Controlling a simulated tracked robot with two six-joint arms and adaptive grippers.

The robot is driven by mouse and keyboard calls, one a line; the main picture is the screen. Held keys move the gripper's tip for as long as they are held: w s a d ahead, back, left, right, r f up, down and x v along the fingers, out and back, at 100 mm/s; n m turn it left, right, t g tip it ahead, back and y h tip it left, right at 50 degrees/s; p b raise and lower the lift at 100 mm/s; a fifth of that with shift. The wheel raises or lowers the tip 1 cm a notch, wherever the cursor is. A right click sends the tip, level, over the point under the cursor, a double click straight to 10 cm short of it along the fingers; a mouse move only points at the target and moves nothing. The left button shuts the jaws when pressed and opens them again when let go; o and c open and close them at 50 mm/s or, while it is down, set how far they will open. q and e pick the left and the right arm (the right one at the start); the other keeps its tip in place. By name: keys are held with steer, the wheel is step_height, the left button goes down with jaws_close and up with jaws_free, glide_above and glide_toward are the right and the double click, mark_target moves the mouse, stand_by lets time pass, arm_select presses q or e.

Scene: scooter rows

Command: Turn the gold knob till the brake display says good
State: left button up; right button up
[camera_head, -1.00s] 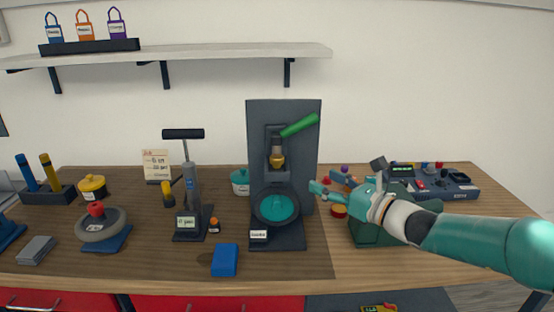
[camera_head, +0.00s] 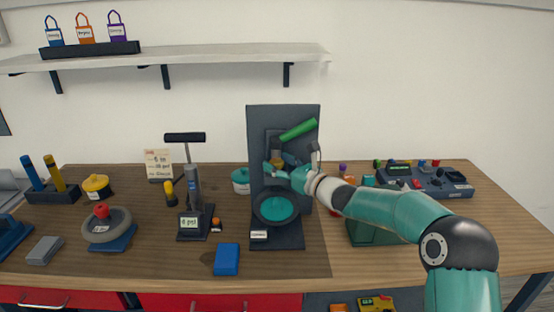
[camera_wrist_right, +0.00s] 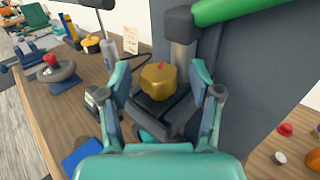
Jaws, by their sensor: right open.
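The gold knob (camera_wrist_right: 158,80) is faceted with a small red mark. It sits below the green lever (camera_head: 298,130) on the dark upright brake stand (camera_head: 258,140). In the head view, the knob (camera_head: 277,161) is partly hidden by my right gripper (camera_head: 272,169). In the right wrist view, the open fingers of my right gripper (camera_wrist_right: 160,74) stand on either side of the knob, with gaps visible. A small display (camera_head: 259,235) is on the stand's base by the teal disc (camera_head: 277,207); its text is too small to read. My left gripper is out of view.
A pump with a display (camera_head: 188,222) and a blue block (camera_head: 227,259) lie left of the stand. A teal pot (camera_head: 241,181) is behind. A control panel (camera_head: 428,181) and a green box (camera_head: 372,233) are on the right. The front table strip is mostly clear.

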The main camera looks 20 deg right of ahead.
steer(key=shift+w+a, duration=0.1)
steer(key=shift+w, duration=0.1)
steer(key=shift+s, duration=0.1)
steer(key=c, duration=1)
steer(key=shift+a, duration=0.25)
steer(key=shift+c, duration=0.8)
steer(key=shift+d, duration=0.25)
steer(key=shift+r+b, duration=0.1)
steer(key=shift+b, duration=0.3)
steer(key=m+h+b, duration=0.1)
steer(key=h+b, duration=0.1)
steer(key=b, duration=0.6)
steer(key=m+t+h+b, duration=0.1)
steer(key=m+h+b, duration=0.1)
steer(key=b, duration=0.6)
steer(key=f+m+h+b, duration=0.1)
steer(key=h+b, duration=0.2)
steer(key=b, duration=0.5)
steer(key=shift+a+m+t+b, duration=0.3)
steer(key=shift+b, duration=0.1)
steer(key=shift+r+m+h+b, duration=0.1)
steer(key=shift+m+h+b, duration=0.7)
steer(key=shift+h+b, duration=0.3)
